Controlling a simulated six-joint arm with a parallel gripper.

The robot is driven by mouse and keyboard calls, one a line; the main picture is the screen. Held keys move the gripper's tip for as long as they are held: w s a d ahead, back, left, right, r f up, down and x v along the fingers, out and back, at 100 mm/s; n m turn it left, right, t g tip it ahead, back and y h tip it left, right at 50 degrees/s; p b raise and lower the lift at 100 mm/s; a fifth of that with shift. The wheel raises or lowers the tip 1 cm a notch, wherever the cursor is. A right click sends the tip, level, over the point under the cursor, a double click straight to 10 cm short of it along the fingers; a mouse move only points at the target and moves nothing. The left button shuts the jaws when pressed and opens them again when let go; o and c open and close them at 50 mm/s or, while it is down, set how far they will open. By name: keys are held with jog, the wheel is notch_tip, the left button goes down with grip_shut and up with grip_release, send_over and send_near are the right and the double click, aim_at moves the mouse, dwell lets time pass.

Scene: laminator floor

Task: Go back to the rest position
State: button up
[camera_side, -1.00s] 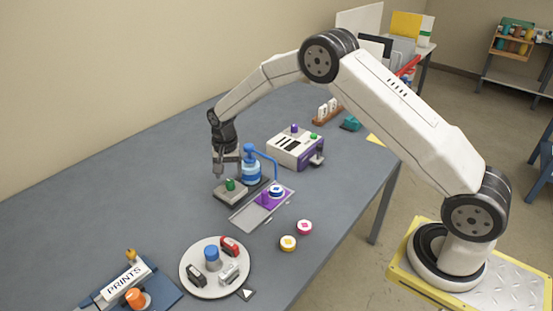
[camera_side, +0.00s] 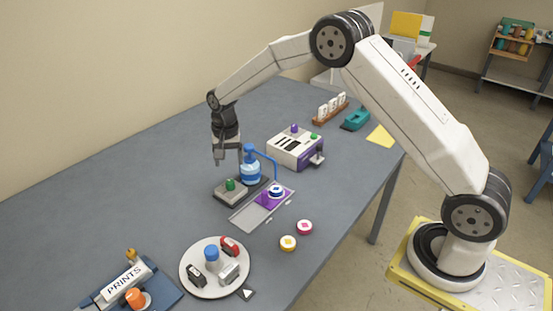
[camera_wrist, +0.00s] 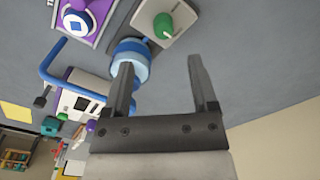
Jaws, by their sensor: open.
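My gripper (camera_side: 227,158) hangs pointing down above the blue table, just behind a grey block with a green knob (camera_side: 230,185) and left of a blue bottle-like device with a bent tube (camera_side: 250,170). In the wrist view my gripper (camera_wrist: 160,82) shows both fingers apart with nothing between them.
A purple and grey tray (camera_side: 250,216) lies in front of the block. A white and purple machine (camera_side: 296,148) stands behind. The table's left part is clear.

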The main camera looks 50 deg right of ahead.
jog(key=s+r+n+t, duration=0.1)
jog(key=s+n, duration=0.3)
jog(key=s, duration=0.9)
jog(key=s+r+n+t, duration=0.1)
jog(key=s+r+n, duration=0.2)
jog(key=s, duration=1)
jog(key=shift+s+r+n, duration=0.4)
jog(key=shift+n, duration=0.5)
